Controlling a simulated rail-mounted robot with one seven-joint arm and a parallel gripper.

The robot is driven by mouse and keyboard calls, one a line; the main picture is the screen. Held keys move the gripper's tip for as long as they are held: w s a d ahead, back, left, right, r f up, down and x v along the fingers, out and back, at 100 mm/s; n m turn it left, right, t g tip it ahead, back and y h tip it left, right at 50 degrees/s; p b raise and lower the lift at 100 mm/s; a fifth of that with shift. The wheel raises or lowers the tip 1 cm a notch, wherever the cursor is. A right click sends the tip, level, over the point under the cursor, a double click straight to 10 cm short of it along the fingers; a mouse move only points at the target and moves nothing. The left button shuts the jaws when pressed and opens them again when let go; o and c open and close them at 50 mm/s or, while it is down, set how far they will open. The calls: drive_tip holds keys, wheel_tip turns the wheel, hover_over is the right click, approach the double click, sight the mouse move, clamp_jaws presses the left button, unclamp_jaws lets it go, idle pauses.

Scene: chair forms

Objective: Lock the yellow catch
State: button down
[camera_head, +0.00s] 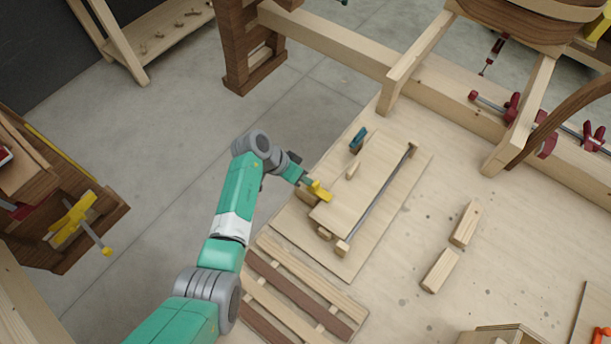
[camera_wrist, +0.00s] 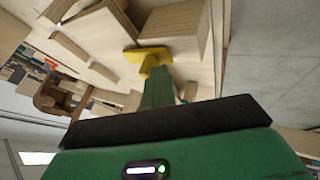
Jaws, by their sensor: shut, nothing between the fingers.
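The yellow catch (camera_head: 320,191) is at the left edge of a pale wooden board (camera_head: 370,190) on the workbench. In the wrist view the yellow catch (camera_wrist: 148,54) shows as a T-like shape just beyond my fingertips. My gripper (camera_head: 305,180) is shut and empty, reaching in from the left against or very close to the catch; I cannot tell if they touch. Its green fingers (camera_wrist: 157,88) point at the catch in the wrist view and hide part of it. The catch's exact turn is too small to tell.
A teal catch (camera_head: 358,139) and a small wooden piece (camera_head: 352,171) are on the board's far side. Two wooden blocks (camera_head: 465,223) and a slatted panel (camera_head: 300,290) lie nearby.

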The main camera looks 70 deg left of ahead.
drive_tip(key=shift+s+a+f+b, duration=0.2)
drive_tip(key=shift+a+b, duration=0.1)
drive_tip(key=shift+b, duration=0.2)
drive_tip(key=a+f+b+v, duration=0.1)
drive_tip(key=a+b+v, duration=0.1)
drive_tip(key=v, duration=0.9)
drive_tip(key=shift+s+a+r, duration=0.3)
drive_tip(key=shift+s, duration=0.25)
